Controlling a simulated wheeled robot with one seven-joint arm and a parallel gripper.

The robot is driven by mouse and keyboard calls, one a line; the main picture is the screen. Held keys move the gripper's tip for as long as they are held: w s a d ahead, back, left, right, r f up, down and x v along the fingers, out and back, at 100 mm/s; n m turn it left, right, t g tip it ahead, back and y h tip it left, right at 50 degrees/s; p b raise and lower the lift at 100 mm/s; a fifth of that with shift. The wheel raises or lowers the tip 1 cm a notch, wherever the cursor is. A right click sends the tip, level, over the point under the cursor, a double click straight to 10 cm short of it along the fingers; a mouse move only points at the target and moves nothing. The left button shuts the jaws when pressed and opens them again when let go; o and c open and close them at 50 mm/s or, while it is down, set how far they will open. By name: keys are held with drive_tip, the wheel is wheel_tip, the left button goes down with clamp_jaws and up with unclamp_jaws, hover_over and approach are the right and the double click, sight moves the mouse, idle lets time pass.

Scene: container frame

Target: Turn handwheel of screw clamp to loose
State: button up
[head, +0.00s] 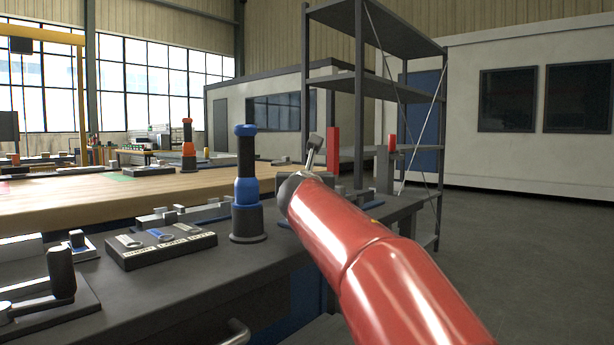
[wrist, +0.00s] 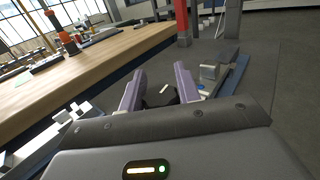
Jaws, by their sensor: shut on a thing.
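My gripper (wrist: 160,74) shows in the wrist view as two purple fingers on either side of a dark, roundish handwheel (wrist: 160,96) with a small white mark on it. The fingers are shut on it. The clamp's body below the handwheel is hidden by the fingers and the gripper housing. In the head view my red arm reaches from the lower right to the bench's far right part and hides the fingers and the handwheel. A grey tilted bar (head: 314,150) shows just past the arm's end; I cannot tell whether it belongs to the clamp.
A blue and black upright tool (head: 247,185) stands on the dark bench (head: 170,280) left of my arm. A labelled black tray (head: 160,249) lies beside it. A red post (head: 333,152) rises just beyond the arm's end. The floor at the right (head: 520,240) is clear.

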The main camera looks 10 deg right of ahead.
drive_tip(key=shift+a+r+n+t+y+p, duration=0.15)
drive_tip(key=shift+n+t+y+p, duration=0.15)
drive_tip(key=shift+n+y+p, duration=1)
drive_tip(key=shift+y, duration=0.7)
drive_tip(key=shift+a+y, duration=0.15)
drive_tip(key=shift+y, duration=0.25)
drive_tip(key=shift+n, duration=0.3)
